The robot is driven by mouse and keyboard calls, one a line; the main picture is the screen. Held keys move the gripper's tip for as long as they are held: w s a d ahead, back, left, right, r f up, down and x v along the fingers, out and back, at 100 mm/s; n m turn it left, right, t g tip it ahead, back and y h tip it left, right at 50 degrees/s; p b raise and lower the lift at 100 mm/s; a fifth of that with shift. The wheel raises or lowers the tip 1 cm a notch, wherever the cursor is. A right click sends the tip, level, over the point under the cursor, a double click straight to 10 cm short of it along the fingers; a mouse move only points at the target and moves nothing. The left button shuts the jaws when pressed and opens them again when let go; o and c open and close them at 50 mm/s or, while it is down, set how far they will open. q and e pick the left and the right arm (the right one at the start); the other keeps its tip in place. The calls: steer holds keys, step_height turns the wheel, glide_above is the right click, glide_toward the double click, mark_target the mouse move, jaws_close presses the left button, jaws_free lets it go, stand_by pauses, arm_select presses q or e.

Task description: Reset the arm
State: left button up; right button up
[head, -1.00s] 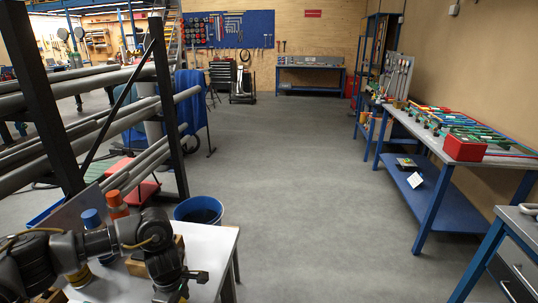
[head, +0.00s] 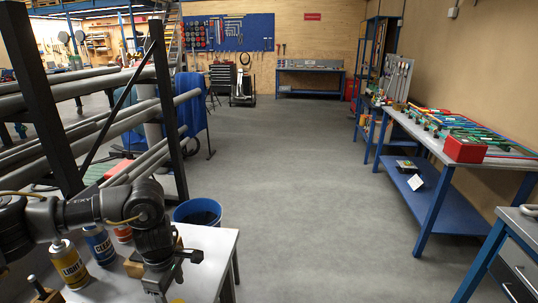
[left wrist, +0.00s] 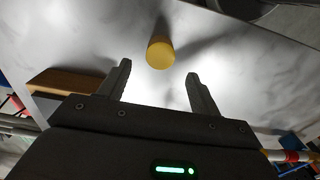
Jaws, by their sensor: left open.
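My left arm comes in from the left over a white table (head: 212,250) in the head view. My left gripper (head: 168,284) points down above the table. It is open and empty; both fingers show apart in the left wrist view (left wrist: 159,78). A yellow round object (left wrist: 160,53) stands on the white surface just beyond the fingertips, between their lines and not held. A yellow sliver (head: 177,301) shows below the gripper at the head view's bottom edge. My right gripper is in neither view.
A yellow bottle (head: 68,266), a blue bottle (head: 98,244) and an orange-red one (head: 123,234) stand close to my left arm, which hides their tops. A wooden block (head: 134,267) is beside the gripper. A blue bucket (head: 197,213) and pipe rack (head: 165,120) stand beyond. The middle floor is clear.

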arm_select(q)
step_height(320, 180, up, 4)
step_height(320, 180, down, 12)
steer(key=shift+s+r+p, duration=0.1)
steer(key=shift+p, duration=0.65)
steer(key=shift+r, duration=0.3)
step_height(320, 180, up, 3)
steer(key=shift+f+b, duration=0.2)
steer(key=shift+b, duration=0.6)
steer(key=d+r+b, duration=0.5)
steer(key=d+r, duration=0.5)
steer(key=d, duration=0.4)
steer(key=a+r+m+p, duration=0.1)
steer(key=a+r+m, duration=0.3)
steer(key=a+m, duration=0.1)
steer(key=shift+s+r+m+p, duration=0.4)
